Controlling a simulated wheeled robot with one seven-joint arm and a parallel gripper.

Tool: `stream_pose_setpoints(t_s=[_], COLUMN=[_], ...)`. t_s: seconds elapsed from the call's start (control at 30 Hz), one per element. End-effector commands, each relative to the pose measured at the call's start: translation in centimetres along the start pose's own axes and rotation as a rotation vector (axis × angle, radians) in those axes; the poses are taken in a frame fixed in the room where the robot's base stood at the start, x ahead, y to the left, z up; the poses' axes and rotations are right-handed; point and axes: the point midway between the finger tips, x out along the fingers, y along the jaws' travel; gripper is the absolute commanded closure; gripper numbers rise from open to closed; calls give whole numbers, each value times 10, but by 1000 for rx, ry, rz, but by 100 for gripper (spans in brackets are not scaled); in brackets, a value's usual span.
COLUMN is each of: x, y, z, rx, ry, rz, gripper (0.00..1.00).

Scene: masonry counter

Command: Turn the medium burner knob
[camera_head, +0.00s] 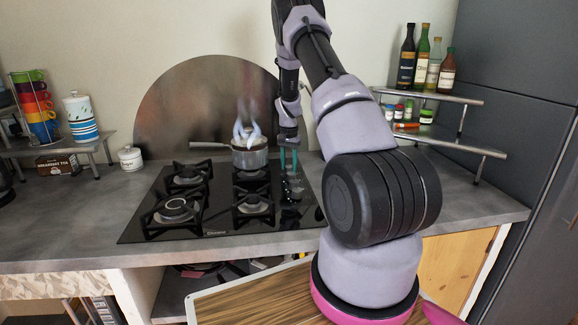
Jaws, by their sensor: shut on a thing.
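A black glass hob (235,222) is set in the grey counter. A column of small dark knobs (286,196) runs along its right side. My gripper (289,173) points down at the far part of this column, its teal fingers shut on a knob. That knob is small and mostly hidden by the fingers. I cannot tell from this view which burner it belongs to. A steaming pot (250,158) with a long handle stands on the far right burner.
Left of the hob are a lidded white jar (130,158) and a shelf with stacked cups (40,112) and a striped canister (80,118). At right, a metal rack (440,97) holds bottles. The counter's front left is clear.

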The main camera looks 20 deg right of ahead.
Motion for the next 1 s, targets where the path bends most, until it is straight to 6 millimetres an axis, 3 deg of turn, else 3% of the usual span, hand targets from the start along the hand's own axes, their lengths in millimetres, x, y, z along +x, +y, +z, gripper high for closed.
stream_pose_setpoints(t_s=[0.4, 1.0], x=[0, 0], y=[0, 0], z=[-1, 0], rx=[213, 251], ry=[2, 1], rz=[0, -1], gripper=[100, 100])
